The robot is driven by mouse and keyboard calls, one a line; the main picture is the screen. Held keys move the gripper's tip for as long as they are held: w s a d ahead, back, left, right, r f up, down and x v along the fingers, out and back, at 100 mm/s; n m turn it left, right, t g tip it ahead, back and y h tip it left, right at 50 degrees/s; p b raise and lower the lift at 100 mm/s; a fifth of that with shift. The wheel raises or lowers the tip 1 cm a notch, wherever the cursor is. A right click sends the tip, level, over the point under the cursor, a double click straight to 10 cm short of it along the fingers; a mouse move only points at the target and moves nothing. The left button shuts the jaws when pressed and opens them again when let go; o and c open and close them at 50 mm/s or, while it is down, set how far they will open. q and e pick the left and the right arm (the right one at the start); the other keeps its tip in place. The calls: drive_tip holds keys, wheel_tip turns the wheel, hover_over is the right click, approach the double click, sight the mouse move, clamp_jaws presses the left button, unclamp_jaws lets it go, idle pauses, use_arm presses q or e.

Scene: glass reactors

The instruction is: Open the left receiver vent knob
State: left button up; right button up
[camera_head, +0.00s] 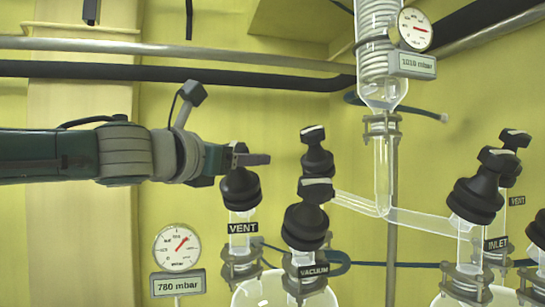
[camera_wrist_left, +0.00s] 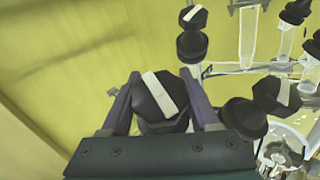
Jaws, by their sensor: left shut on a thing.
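The left receiver vent knob (camera_head: 240,190) is a black knob on a glass neck above the VENT label (camera_head: 242,228), left of the middle in the head view. My left gripper (camera_head: 251,158) comes in level from the left at the top of this knob. In the left wrist view the knob (camera_wrist_left: 160,98), with a white bar across its top, sits between the two fingers of my left gripper (camera_wrist_left: 159,76), which is shut on it. The fingers hide part of the knob's top in the head view. My right gripper is not in view.
The black VACUUM knob (camera_head: 305,226) stands close to the right, with another black knob (camera_head: 317,155) above it. A gauge (camera_head: 177,247) over a 780 mbar plate (camera_head: 179,283) is below my arm. Glass tubing (camera_head: 383,180) and further knobs (camera_head: 476,195) are at right.

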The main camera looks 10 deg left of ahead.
use_arm(q)
drive_tip(key=c, duration=0.7)
drive_tip(key=n+y, duration=0.2)
drive_tip(key=n+t+y, duration=0.1)
drive_tip(key=n+y, duration=0.1)
drive_tip(key=shift+a+n, duration=0.2)
drive_tip(key=shift+n, duration=0.2)
drive_tip(key=n+y, duration=0.5)
drive_tip(key=shift+w+a+p, duration=0.1)
drive_tip(key=shift+a+p, duration=0.25)
drive_tip(key=n+y, duration=0.3)
drive_tip(key=shift+a+f+g, duration=0.15)
drive_tip(key=shift+a+g, duration=0.15)
drive_tip(key=shift+g, duration=0.1)
drive_tip(key=shift+s+a+n+g+y+b, duration=0.15)
drive_tip(key=shift+n+g+y+b, duration=0.35)
drive_tip(key=shift+n+y, duration=0.4)
drive_tip(key=shift+s+a+n+g+y+b, duration=0.15)
drive_tip(key=shift+n+g+y+b, duration=0.3)
drive_tip(key=shift+n+y, duration=0.45)
drive_tip(key=shift+w+f+n+g, duration=0.1)
drive_tip(key=shift+n+g, duration=0.15)
drive_tip(key=shift+n, duration=0.05)
